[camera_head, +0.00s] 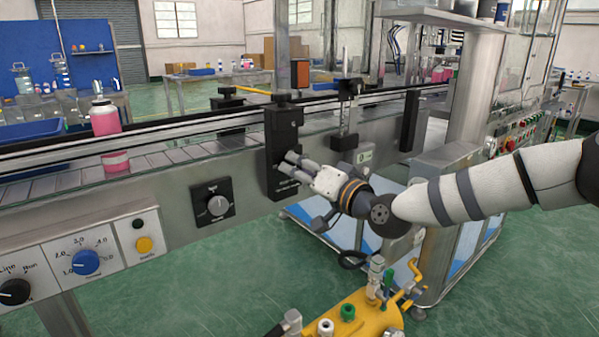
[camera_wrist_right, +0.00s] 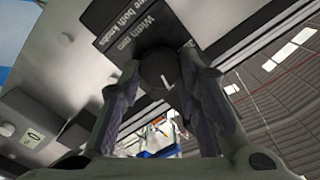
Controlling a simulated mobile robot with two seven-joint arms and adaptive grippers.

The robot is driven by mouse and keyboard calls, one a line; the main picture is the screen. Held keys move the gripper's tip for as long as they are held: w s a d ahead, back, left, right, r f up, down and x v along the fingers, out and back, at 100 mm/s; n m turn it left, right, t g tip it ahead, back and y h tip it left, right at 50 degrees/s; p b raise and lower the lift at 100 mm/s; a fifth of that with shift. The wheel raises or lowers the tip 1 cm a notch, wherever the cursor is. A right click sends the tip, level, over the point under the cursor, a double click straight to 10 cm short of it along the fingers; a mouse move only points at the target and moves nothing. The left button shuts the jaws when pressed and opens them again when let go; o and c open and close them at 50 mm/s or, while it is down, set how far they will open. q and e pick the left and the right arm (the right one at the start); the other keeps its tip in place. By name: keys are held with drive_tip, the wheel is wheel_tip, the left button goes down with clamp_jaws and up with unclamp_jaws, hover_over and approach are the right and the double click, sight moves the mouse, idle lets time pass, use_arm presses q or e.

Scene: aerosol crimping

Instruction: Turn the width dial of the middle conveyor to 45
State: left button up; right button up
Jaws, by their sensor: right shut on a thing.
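The width dial (camera_wrist_right: 157,70) is a round black knob with a white mark. In the right wrist view it sits between the two fingers of my right gripper (camera_wrist_right: 160,88), under a black plate (camera_wrist_right: 118,30) with white "Width mm" lettering. In the head view my right gripper (camera_head: 287,168) reaches in from the right to the tall black panel (camera_head: 283,128) on the front of the conveyor (camera_head: 150,198). The fingers hide the dial there. The right gripper is shut on the dial. The dial's scale and value cannot be read. My left gripper is out of view.
Left of the panel are another black dial (camera_head: 218,206), a yellow button (camera_head: 144,245) and a blue knob (camera_head: 86,262). A pink bottle (camera_head: 103,118) stands on the conveyor. A yellow machine part with fittings (camera_head: 352,318) is below my right arm. Green floor lies in front.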

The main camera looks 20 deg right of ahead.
drive_tip(key=shift+f+m, duration=0.1)
drive_tip(key=shift+m, duration=0.4)
drive_tip(key=o, duration=1.1)
drive_tip(key=shift+o, duration=0.2)
drive_tip(key=v, duration=1.2)
